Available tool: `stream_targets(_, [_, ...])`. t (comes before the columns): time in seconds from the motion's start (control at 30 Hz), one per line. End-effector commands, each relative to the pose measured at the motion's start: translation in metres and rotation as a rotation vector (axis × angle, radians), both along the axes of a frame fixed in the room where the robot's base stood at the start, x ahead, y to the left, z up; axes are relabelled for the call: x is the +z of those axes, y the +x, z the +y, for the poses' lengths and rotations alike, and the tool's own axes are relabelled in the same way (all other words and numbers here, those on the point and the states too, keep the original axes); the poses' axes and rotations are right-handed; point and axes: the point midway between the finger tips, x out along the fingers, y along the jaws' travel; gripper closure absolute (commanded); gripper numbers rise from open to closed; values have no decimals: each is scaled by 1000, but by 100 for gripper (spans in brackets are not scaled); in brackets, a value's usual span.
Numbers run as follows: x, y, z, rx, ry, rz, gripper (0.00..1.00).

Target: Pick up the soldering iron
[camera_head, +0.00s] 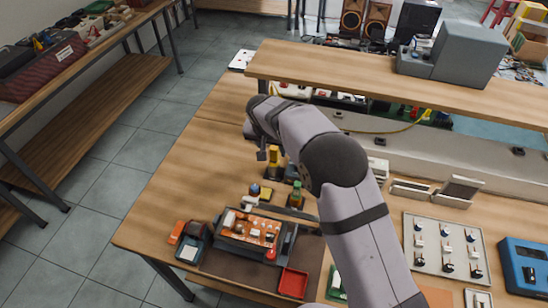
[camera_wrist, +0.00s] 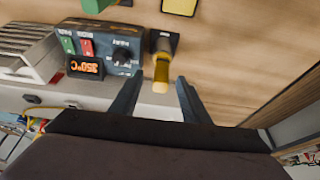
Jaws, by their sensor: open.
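The soldering iron (camera_wrist: 162,70) shows a yellow handle with a dark upper part in the wrist view. It appears to stand in a dark holder beside the grey soldering station (camera_wrist: 122,50), which has a 350°C display. My gripper (camera_wrist: 158,82) is open and empty. Its fingertips lie on either side of the yellow handle in the wrist picture; I cannot tell whether the handle is between them in depth. In the head view my gripper (camera_head: 262,153) is small and partly hidden.
A raised wooden shelf (camera_head: 400,88) runs along the back of the bench. A green bottle (camera_head: 297,194), a yellow square piece (camera_head: 266,195) and an electronics board (camera_head: 250,230) are in front. A red tray (camera_head: 293,283) sits near the front edge. Bare wood lies at left.

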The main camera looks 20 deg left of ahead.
Motion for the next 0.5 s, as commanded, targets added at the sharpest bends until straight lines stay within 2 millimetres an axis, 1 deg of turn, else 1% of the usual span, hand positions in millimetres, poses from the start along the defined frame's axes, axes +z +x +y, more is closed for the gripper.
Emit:
stream_targets(0.13, [-8,4,0,-1,-2,3,58])
stream_targets(0.4, [-34,15,1,-1,-2,3,58])
stream_targets(0.5, [-41,18,2,1,-1,1,58])
